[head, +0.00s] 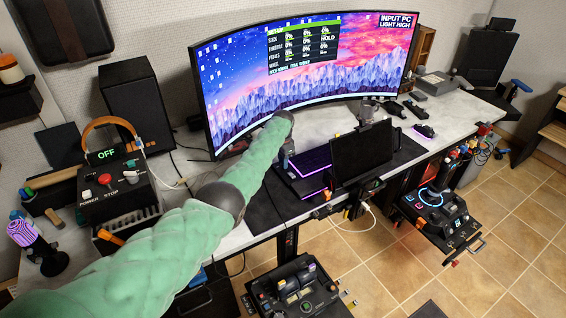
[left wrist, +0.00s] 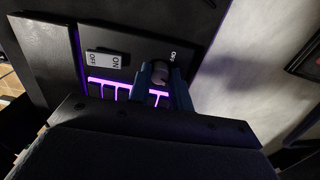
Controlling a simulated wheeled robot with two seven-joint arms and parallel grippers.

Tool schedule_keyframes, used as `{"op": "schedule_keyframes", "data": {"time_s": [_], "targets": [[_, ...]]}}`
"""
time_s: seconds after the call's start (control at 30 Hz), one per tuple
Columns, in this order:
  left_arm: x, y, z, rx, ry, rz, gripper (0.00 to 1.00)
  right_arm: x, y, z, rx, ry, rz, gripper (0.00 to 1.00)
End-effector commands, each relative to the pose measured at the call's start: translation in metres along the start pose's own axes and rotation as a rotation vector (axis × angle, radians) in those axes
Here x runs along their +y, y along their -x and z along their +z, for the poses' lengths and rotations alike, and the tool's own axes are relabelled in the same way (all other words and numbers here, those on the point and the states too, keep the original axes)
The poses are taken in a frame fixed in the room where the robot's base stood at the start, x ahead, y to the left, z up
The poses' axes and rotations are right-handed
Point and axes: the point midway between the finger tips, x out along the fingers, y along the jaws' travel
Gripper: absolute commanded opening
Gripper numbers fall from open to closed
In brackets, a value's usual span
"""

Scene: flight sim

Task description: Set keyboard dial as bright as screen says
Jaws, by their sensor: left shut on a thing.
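The wide curved monitor (head: 240,95) shows "INPUT PC LIGHT HIGH" at its top right. The keyboard (head: 312,163) lies on a dark mat below it, with purple light along its edges. My left gripper (head: 285,160) reaches down to the keyboard's left back part, largely hidden by my arm. In the left wrist view, my left gripper (left wrist: 168,84) is shut on the grey dial (left wrist: 160,73), with a finger beside it. "OFF" is printed near the dial. Purple-lit keys (left wrist: 125,92) show beside it. My right gripper is not in view.
A rocker switch (left wrist: 104,59) marked ON and OFF sits near the dial. A dark tablet-like panel (head: 365,152) stands right of the keyboard. A control box (head: 120,185) with OFF display and STOP button stands at left. Bare desk (head: 325,120) lies behind the keyboard.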

Motion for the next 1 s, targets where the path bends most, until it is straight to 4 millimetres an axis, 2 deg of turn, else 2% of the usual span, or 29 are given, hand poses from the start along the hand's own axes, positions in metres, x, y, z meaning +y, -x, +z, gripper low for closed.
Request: {"op": "schedule_keyframes", "data": {"time_s": [0.23, 0.5, 0.77, 1.0], "targets": [[0.0, 0.0, -0.001, -0.003, -0.226, -0.001, 0.0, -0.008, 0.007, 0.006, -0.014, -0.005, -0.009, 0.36], [0.0, 0.0, 0.0, -0.007, -0.432, 0.0, 0.0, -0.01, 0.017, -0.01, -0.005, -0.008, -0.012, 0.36], [0.001, 0.001, -0.001, -0.009, -0.552, 0.0, 0.0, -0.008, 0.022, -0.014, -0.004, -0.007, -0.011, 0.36], [0.001, 0.001, -0.001, -0.01, -0.595, 0.0, 0.0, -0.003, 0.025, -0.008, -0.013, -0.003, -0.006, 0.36]]}}
